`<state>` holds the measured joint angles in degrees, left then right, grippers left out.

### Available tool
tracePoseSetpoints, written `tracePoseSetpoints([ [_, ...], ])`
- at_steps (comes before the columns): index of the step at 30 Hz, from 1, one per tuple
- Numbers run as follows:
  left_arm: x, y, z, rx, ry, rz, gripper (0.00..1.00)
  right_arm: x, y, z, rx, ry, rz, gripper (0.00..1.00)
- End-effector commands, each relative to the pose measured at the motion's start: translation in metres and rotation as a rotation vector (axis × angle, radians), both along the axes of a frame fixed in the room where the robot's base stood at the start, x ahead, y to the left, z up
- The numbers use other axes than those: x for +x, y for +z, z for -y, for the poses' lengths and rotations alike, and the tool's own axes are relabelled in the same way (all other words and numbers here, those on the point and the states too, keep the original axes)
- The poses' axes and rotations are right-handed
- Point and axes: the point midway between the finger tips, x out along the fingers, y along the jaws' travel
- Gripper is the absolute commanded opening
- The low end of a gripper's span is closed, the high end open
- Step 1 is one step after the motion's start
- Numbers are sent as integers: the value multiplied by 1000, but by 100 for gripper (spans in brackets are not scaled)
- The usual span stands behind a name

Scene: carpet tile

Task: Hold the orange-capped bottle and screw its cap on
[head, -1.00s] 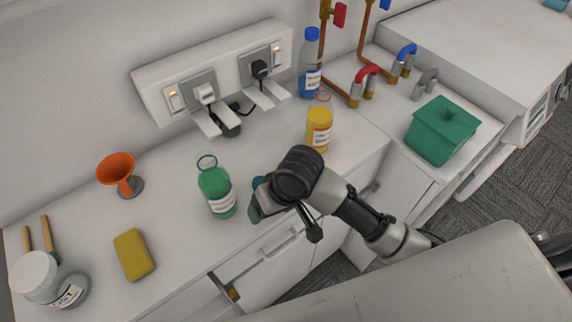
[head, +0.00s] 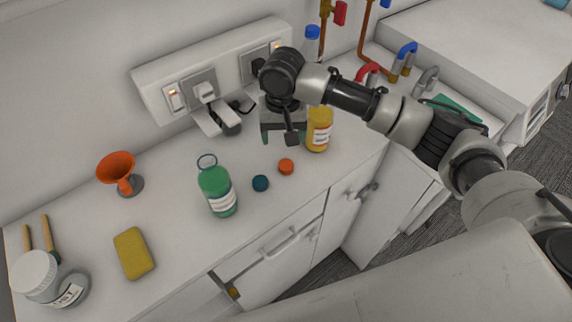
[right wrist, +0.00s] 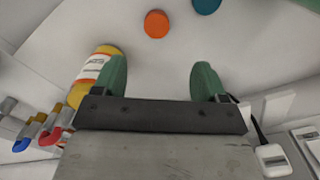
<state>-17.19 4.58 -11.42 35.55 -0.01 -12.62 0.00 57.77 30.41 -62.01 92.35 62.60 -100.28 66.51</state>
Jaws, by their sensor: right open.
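A bottle of yellow-orange liquid (head: 319,132) with a white label stands upright on the counter, its top partly hidden behind my right arm in the head view. It shows in the right wrist view (right wrist: 90,68), left of the fingers. An orange cap (head: 286,167) lies loose on the counter in front of it; it also shows in the right wrist view (right wrist: 157,24), beyond the fingertips. My right gripper (head: 283,137) is open and empty, pointing down just left of the bottle and behind the cap. Its green fingers (right wrist: 161,75) are wide apart. My left gripper is not in view.
A teal cap (head: 260,183) lies beside the orange one. An uncapped green bottle (head: 217,192) stands to the left, with an orange funnel (head: 116,168), yellow sponge (head: 133,253) and jar (head: 36,273) farther left. A socket panel (head: 160,80) and a blue-capped bottle (head: 312,45) stand behind.

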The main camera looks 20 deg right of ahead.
Motion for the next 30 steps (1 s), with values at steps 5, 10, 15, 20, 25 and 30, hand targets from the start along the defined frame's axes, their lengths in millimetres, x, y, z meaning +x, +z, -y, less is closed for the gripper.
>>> tracePoseSetpoints([
  [5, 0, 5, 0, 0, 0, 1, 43, -1, -19, 0, -1, 1, -4, 72],
  [10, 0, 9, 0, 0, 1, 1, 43, -1, -45, 0, 0, 1, -3, 72],
  [15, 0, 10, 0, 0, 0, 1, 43, 0, -56, 0, 1, 3, 1, 72],
  [20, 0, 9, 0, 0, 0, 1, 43, 0, -56, 0, 1, 3, 1, 72],
  [25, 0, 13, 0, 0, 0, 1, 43, -1, -59, 1, 0, 2, -1, 72],
  [30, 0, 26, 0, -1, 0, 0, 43, -2, -81, 5, -1, 1, -3, 72],
])
